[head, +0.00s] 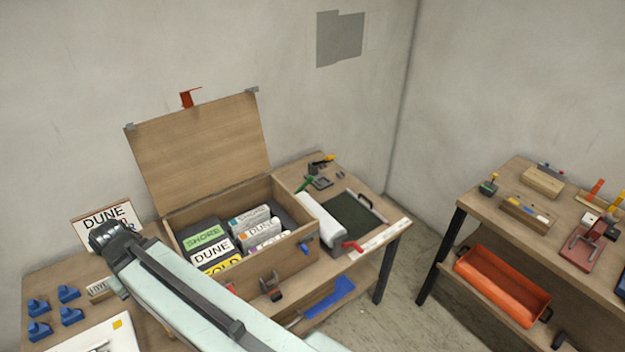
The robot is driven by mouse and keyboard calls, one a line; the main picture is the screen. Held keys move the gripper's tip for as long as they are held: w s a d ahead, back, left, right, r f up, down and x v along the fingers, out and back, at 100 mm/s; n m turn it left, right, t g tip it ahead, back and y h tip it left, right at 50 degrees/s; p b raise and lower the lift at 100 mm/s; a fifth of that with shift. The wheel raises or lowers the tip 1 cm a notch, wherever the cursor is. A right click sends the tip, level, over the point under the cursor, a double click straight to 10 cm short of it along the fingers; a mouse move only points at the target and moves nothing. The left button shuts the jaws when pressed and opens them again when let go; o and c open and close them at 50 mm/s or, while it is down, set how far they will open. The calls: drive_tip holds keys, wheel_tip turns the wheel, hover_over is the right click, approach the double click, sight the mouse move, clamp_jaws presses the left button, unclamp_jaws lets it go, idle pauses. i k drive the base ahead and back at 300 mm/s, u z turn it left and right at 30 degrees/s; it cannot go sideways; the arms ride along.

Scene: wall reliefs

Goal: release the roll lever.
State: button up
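A small red lever (352,246) sits at the front of the dark-bedded tray (372,207), on the right part of the bench. It looks like the roll lever. A white roll (318,222) lies along the tray's left side. Whether the lever touches or clamps the roll is too small to tell. My pale arm crosses the lower left of the head view, and its dark joint lies left of the open wooden box, well away from the lever. I cannot make out my gripper's fingers.
The open wooden box (285,251) holds several labelled rolls and blocks, including DUNE and SHORE, and its lid stands up behind. Small tools (316,182) lie behind the tray. Several blue pieces (68,293) sit at left. A second bench (487,208) stands at right, past a floor gap.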

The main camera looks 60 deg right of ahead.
sight(311, 178)
drive_tip(key=k, duration=1.65)
drive_tip(key=z, duration=1.2)
drive_tip(key=i, duration=1)
drive_tip(key=z, duration=0.05)
